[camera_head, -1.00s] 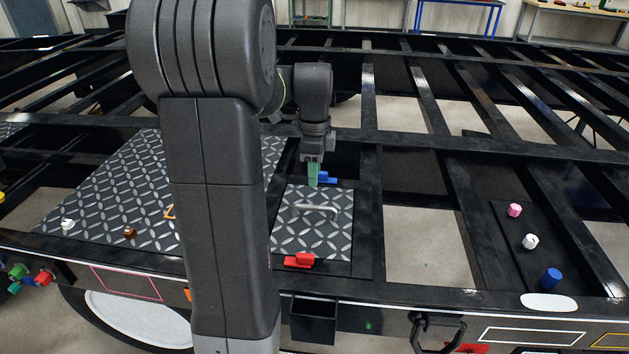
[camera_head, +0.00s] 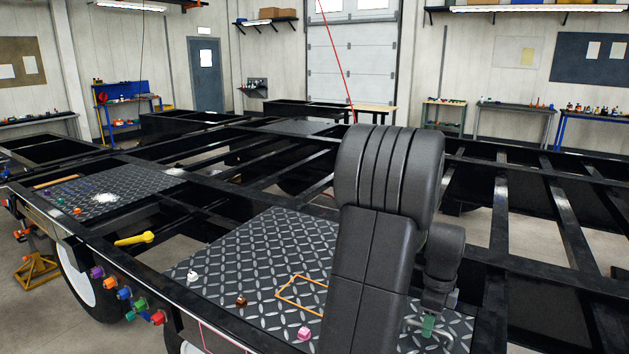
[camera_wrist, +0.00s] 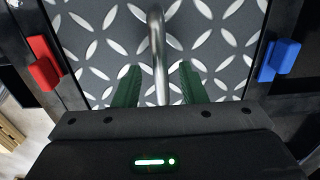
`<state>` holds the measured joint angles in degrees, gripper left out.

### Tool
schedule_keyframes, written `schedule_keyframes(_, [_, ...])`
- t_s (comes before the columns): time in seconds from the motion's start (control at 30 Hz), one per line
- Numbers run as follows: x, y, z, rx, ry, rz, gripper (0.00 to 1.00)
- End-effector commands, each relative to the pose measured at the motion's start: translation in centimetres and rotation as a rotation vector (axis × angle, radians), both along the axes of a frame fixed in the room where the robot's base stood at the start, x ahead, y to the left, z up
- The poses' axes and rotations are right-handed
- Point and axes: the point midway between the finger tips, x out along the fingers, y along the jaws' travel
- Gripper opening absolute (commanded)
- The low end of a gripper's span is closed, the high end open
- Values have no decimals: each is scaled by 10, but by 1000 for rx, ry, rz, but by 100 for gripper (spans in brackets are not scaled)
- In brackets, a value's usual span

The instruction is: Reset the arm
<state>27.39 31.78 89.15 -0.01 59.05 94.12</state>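My gripper (camera_head: 428,326) is low over a small diamond-plate hatch at the lower right of the head view, partly behind my arm. In the wrist view, its two green fingers (camera_wrist: 160,82) point down at the plate (camera_wrist: 215,45). They are apart, one on each side of a bent metal handle (camera_wrist: 157,50). Gaps show between the handle and both fingers, so the gripper is open and holds nothing. The handle (camera_head: 414,323) also shows beside the gripper in the head view.
A red latch (camera_wrist: 45,62) and a blue latch (camera_wrist: 279,61) flank the hatch. A larger diamond-plate deck (camera_head: 250,260) carries a white piece (camera_head: 192,276), a brown piece (camera_head: 241,301), a pink piece (camera_head: 304,333) and an orange outline. Black trailer beams surround it.

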Motion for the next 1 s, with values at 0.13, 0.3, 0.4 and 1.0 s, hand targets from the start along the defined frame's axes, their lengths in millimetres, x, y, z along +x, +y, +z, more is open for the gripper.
schedule_keyframes(0.13, [-1,0,-32,2,3,0,38])
schedule_keyframes(0.3, [0,0,-5,-2,-3,0,38])
schedule_keyframes(0.4, [0,0,3,-2,-3,0,38])
schedule_keyframes(1.0, [-1,0,0,1,2,0,38])
